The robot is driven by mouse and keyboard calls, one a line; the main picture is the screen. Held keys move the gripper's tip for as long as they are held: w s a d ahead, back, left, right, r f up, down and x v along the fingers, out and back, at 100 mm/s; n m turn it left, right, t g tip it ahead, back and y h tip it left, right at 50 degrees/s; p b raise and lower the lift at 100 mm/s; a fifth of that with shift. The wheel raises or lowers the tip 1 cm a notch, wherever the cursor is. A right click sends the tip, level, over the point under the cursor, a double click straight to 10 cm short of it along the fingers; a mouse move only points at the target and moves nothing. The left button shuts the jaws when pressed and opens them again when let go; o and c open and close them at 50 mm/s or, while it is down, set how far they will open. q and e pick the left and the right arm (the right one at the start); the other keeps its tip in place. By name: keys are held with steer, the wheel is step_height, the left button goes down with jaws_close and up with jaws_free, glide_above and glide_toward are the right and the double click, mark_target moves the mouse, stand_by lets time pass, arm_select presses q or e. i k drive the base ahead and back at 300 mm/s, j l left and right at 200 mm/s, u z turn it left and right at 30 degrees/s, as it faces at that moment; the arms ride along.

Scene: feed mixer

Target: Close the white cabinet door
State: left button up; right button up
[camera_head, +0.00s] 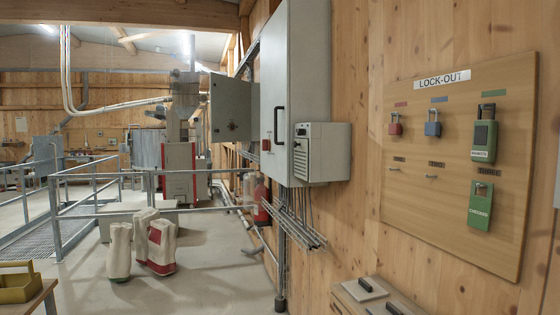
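A white wall cabinet (308,75) hangs on the wooden wall right of the middle. Its narrow left face (270,95) carries a black handle (279,125). I cannot tell for sure whether that face is fully shut. Just beyond it, a grey-white door panel (230,108) with a small dark latch stands out from the wall and faces me. It looks like an open door; its hinge side is partly hidden behind the white cabinet. Neither of my grippers shows in this view.
A control box (322,152) juts from the white cabinet, with metal conduits (292,222) below. A lock-out board (450,165) hangs at right. Sacks (160,245) stand on the floor by metal railings (57,215). A yellow tray (18,288) is lower left. Floor (215,280) ahead is clear.

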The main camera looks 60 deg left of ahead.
mark_target(230, 97)
steer(key=i+j+u, duration=0.15)
steer(key=j+u, duration=0.35)
steer(key=i+j+u, duration=0.25)
steer(key=j+u, duration=0.25)
steer(key=i+j+u, duration=0.3)
steer(key=u, duration=0.15)
steer(key=i+j+u, duration=0.35)
steer(key=u, duration=0.15)
steer(key=i+j+u, duration=0.15)
steer(key=i+u, duration=0.35)
steer(key=i+j, duration=0.1)
steer(key=i, duration=1.2)
steer(key=i+j+z, duration=0.2)
steer(key=i, duration=0.3)
steer(key=i+j+z, duration=0.15)
steer(key=i, duration=0.35)
